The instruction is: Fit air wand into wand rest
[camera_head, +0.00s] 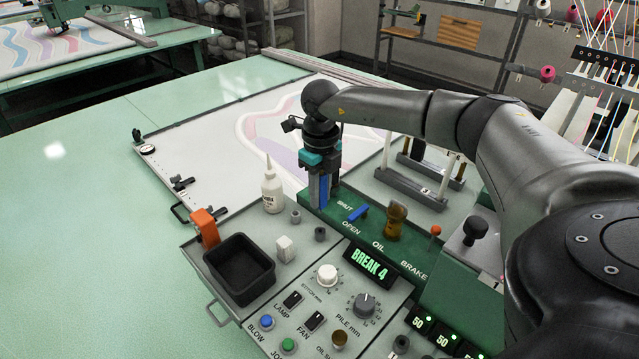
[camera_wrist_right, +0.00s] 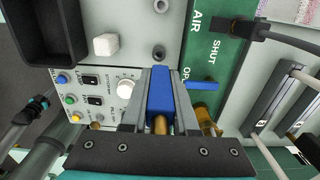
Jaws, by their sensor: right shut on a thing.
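My right gripper (camera_head: 320,196) is shut on a blue piece with a brass stem, which I take to be the air wand (camera_wrist_right: 160,92). The wand's blue part (camera_head: 323,190) shows between the fingers in the head view, pointing down over the panel's green strip. Whether its lower end touches anything cannot be told. No part is marked as the wand rest. Two short grey round sockets (camera_head: 295,216) (camera_head: 320,234) stand on the panel, and one shows just beyond the blue end in the right wrist view (camera_wrist_right: 158,52).
A black tray (camera_head: 240,266), an orange bracket (camera_head: 205,227), a white bottle (camera_head: 272,190) and a white block (camera_head: 285,248) stand left of my gripper. A blue valve lever (camera_head: 357,213) and an amber oil cup (camera_head: 396,220) are close on its right. Knobs and switches fill the front.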

